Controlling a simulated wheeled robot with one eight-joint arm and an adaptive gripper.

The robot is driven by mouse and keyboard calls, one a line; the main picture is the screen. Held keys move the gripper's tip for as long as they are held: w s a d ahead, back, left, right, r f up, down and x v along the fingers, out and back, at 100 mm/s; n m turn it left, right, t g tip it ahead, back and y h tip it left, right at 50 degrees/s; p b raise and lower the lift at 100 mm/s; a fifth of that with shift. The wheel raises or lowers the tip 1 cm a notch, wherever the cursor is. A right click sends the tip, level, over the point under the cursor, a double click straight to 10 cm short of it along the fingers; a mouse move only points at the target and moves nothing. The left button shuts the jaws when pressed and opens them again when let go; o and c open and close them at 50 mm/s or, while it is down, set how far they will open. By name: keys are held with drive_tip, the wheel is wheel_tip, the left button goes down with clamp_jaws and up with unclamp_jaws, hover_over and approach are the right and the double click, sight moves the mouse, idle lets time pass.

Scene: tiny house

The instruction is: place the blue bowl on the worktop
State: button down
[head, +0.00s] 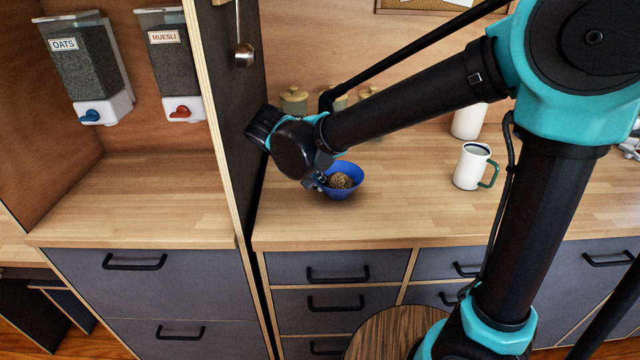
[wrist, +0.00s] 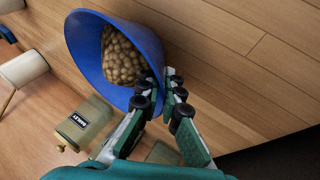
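The blue bowl (head: 356,184) holds brown round pieces and shows over the wooden worktop (head: 410,215), right of the dark upright panel. My gripper (head: 321,181) is at the bowl's left side. In the wrist view, my gripper's fingers (wrist: 160,84) close on the rim of the bowl (wrist: 84,48), one finger on the inner side and one outside. The underside of the bowl is hidden, so I cannot tell whether it touches the worktop.
A white mug with a green handle (head: 473,167) stands to the right. Several canisters line the back wall; one labelled canister (wrist: 84,122) shows near the bowl. Oats (head: 85,70) and muesli (head: 170,65) dispensers hang left of the panel. The front worktop is clear.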

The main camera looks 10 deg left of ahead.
drive_tip(key=shift+f, duration=0.2)
drive_tip(key=shift+f, duration=0.15)
drive_tip(key=c, duration=1.7)
unclamp_jaws()
drive_tip(key=shift+v, duration=3.9)
